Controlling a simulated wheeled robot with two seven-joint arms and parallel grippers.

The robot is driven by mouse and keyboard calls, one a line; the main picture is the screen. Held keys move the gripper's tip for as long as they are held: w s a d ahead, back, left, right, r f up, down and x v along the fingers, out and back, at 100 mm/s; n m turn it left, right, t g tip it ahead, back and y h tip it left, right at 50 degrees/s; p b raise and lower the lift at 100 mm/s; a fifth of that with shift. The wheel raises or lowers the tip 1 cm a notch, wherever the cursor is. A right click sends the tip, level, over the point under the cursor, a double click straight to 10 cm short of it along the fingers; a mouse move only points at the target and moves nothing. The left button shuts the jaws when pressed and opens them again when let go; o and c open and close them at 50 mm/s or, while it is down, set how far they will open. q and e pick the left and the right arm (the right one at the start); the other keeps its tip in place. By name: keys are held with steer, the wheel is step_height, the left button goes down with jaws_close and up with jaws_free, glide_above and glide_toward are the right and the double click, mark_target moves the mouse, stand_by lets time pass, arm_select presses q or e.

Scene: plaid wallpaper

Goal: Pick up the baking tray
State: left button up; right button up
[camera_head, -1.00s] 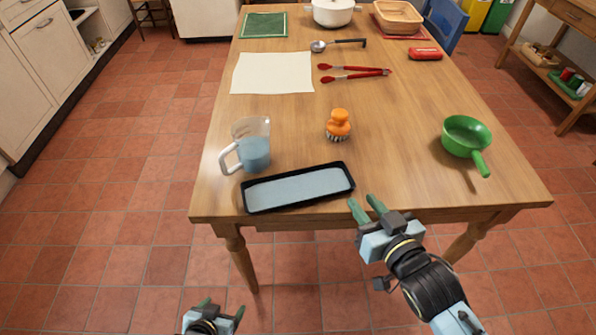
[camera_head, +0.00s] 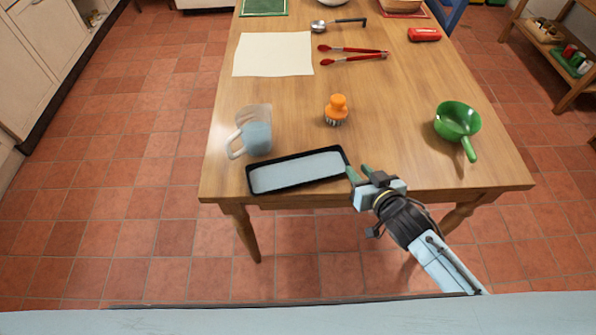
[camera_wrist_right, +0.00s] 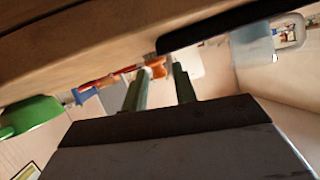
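The baking tray (camera_head: 298,171) is a shallow black rectangle with a pale blue-grey inside. It lies flat near the table's front edge in the head view. Its dark edge (camera_wrist_right: 213,31) appears to show at the top of the right wrist view. My right gripper (camera_head: 359,171) is at the tray's right end, its green fingers spread. In the wrist view the fingers (camera_wrist_right: 160,83) are apart with nothing held between them. I cannot tell whether a finger touches the tray. My left gripper is not in view.
On the wooden table (camera_head: 400,100), a measuring jug (camera_head: 256,138) stands just behind the tray's left end. Red tongs (camera_head: 352,53) and a cream sheet (camera_head: 273,54) lie farther back.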

mark_target(346, 156)
steer(key=b+x, duration=0.1)
steer(key=x, duration=0.6)
steer(key=shift+w+r+b, duration=0.1)
steer(key=shift+b, duration=0.2)
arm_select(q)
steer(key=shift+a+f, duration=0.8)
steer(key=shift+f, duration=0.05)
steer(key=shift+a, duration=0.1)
arm_select(e)
jaws_close()
